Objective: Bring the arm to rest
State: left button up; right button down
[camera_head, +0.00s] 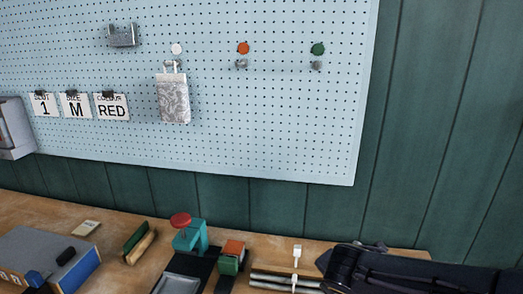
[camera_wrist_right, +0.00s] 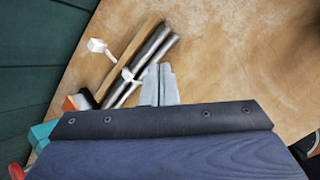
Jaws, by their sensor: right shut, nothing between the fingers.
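My right gripper (camera_wrist_right: 159,70) shows in the wrist view as two pale grey fingers pressed together, with nothing between them. Its tips are over the wooden bench (camera_wrist_right: 225,60), just beside a tied bundle of rods; I cannot tell the exact height. In the head view my dark right arm (camera_head: 425,270) comes in from the lower right and reaches over the bench beside the rods (camera_head: 275,278). The fingers cannot be made out there. My left gripper is not in view.
The pegboard (camera_head: 270,130) holds a patterned grey pouch (camera_head: 173,98), cards (camera_head: 76,105) and pegs. A teal tool with a red knob (camera_head: 190,237), a green-orange block (camera_head: 231,258) and a grey-blue box (camera_head: 45,262) crowd the bench. The wrist view shows bare wood at right.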

jog(key=s+d+r+m+g+y, duration=0.1)
jog(key=s+d+m, duration=0.5)
jog(key=s+m, duration=0.35)
jog(key=s+a+m+y, duration=0.1)
jog(key=s+m+y, duration=0.1)
jog(key=s+m, duration=0.4)
jog(key=s+a+r+m+y, duration=0.1)
jog(key=s+a+m+y, duration=0.1)
jog(key=s+m, duration=0.5)
jog(key=m+y, duration=0.1)
jog(key=m, duration=0.2)
jog(key=shift+a+m, duration=0.3)
jog(key=shift+m, duration=0.05)
jog(key=shift+s, duration=0.1)
